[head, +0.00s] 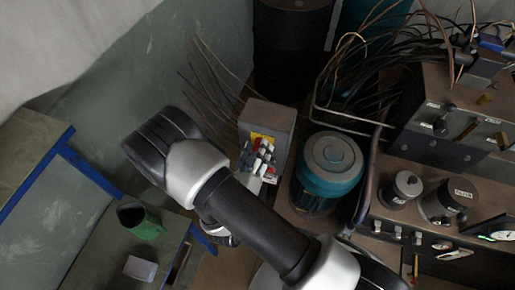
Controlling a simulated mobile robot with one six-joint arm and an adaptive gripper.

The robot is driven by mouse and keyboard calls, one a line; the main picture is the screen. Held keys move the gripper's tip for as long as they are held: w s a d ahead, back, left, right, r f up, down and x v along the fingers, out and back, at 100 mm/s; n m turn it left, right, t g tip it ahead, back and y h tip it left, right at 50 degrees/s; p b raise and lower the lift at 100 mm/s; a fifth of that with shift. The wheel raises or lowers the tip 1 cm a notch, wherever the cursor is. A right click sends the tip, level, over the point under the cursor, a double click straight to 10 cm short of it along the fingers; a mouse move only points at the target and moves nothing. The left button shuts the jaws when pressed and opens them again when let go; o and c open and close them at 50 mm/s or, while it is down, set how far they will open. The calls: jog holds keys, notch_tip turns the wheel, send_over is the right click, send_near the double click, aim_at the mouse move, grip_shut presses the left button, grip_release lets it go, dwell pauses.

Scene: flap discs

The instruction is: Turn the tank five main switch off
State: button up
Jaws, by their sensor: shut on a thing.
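A grey switch box (268,115) stands upright near the middle of the head view, beside a teal-lidded container. Its front carries a main switch with a yellow plate (257,137) and a red part that shows only in bits. My gripper (262,153) is at the front of this box, with its fingers over the red part of the switch. The fingers are shut on the switch. They hide most of the handle, so I cannot tell which way it is turned. No tank number is readable on the box.
The teal container (331,165) stands close right of the box. Control panels (461,110) with knobs and gauges fill the right side, with loose cables above. A green mug (146,226) and a pale block (140,268) sit on a bench at lower left.

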jog(key=shift+f+n+p, duration=0.15)
jog(key=shift+n+p, duration=0.9)
jog(key=shift+n, duration=3.95)
jog(key=o, duration=1.1)
jog(key=shift+c, duration=0.2)
jog(key=shift+a, duration=0.1)
jog(key=v, duration=1.2)
